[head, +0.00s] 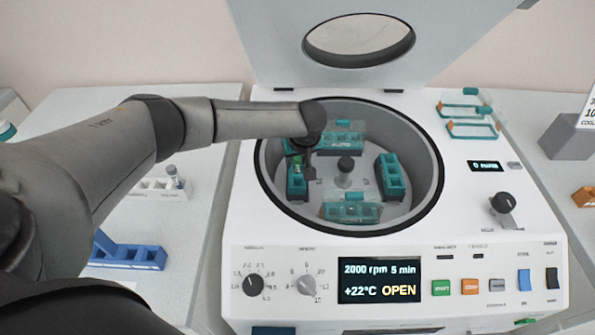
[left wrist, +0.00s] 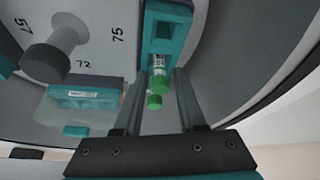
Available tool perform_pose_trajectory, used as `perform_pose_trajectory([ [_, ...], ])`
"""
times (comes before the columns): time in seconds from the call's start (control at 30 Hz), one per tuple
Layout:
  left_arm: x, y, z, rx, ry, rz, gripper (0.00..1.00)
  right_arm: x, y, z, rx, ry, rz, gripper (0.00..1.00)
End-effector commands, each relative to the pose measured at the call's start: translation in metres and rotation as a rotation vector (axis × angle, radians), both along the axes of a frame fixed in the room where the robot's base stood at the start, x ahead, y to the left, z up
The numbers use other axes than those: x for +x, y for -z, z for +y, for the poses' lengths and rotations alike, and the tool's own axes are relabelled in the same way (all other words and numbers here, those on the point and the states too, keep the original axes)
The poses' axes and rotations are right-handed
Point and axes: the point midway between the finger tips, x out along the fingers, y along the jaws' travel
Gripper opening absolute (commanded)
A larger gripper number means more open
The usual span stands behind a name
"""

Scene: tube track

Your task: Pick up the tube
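The tube (left wrist: 159,77) has a green cap and a pale labelled body. It sits in a slot of a teal bucket (left wrist: 166,28) inside the open centrifuge. In the head view, a bit of the tube's green (head: 297,161) shows at the left bucket (head: 297,184), partly hidden by my gripper. My left gripper (head: 305,152) reaches down into the centrifuge bowl above that bucket. In the left wrist view, the left gripper's fingers (left wrist: 161,88) stand apart on either side of the tube's cap, with visible gaps. My right gripper is not in view.
The centrifuge (head: 470,215) has its lid (head: 270,40) raised; its screen (head: 379,280) reads OPEN. Other teal buckets (head: 391,177) and a central knob (head: 345,164) surround the gripper, inside the bowl's rim. A blue rack (head: 130,254) and a white rack (head: 155,189) stand left.

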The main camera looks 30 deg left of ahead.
Motion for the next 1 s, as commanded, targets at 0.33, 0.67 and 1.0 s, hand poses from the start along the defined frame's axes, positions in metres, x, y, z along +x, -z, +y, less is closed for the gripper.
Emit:
perform_pose_trajectory([
  [0.33, 0.000, 0.000, 0.000, 0.001, 0.000, 0.001, 0.00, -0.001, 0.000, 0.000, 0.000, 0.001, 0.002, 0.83],
  [0.67, 0.000, -0.004, 0.000, 0.000, -0.001, 0.000, 0.00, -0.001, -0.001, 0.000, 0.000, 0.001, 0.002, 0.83],
  [1.0, 0.001, -0.066, 0.000, -0.002, 0.000, -0.003, 0.00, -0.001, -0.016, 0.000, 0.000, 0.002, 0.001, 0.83],
])
